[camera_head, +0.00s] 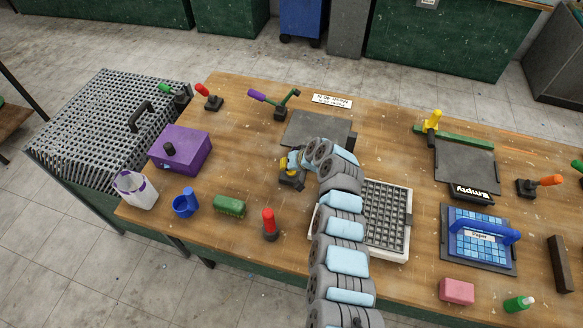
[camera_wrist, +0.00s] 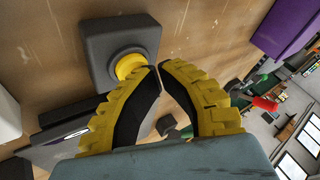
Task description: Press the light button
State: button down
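A yellow round button on a dark grey box (camera_wrist: 118,40) is in the upper middle of the wrist view; its yellow cap (camera_wrist: 130,66) is partly hidden by a finger. In the head view the dark box (camera_head: 292,182) sits on the table under the end of my arm, largely covered. My gripper (camera_wrist: 159,68) has yellow fingers with black pads, their tips together with nothing between them. The tips are right beside the yellow cap; I cannot tell whether they touch it. In the head view my gripper (camera_head: 285,163) is mostly hidden by my wrist.
A grey plate (camera_head: 308,128) lies behind my gripper. A purple box (camera_head: 181,149) is at left. A white-framed grid (camera_head: 388,215) lies right of my arm.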

jog(key=shift+r+p, duration=1.75)
jog(key=shift+r, duration=1.3)
